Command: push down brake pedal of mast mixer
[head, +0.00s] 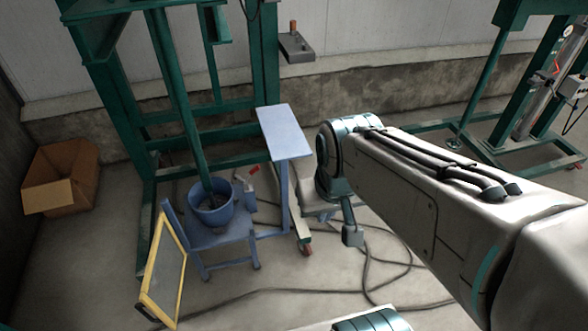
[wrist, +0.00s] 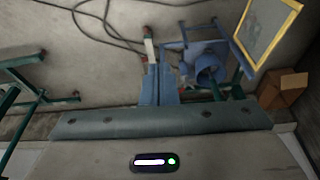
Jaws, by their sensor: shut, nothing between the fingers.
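The mast mixer is a tall green frame (head: 188,110) at the left in the head view. A pale base leg (head: 297,210) runs toward me and ends in a caster with a small red part (head: 306,248), perhaps the brake pedal. The leg (wrist: 150,50) and its red end (wrist: 145,29) also show in the wrist view. My gripper (head: 352,236) hangs shut and empty to the right of that caster, apart from it in the picture.
A blue stand (head: 283,132) rises behind the leg. A blue chair-like support (head: 222,238) and a yellow-framed panel (head: 164,275) stand left. A cardboard box (head: 60,175) sits far left. Dark cables (head: 375,290) lie across the floor. Another green frame (head: 480,100) stands at right.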

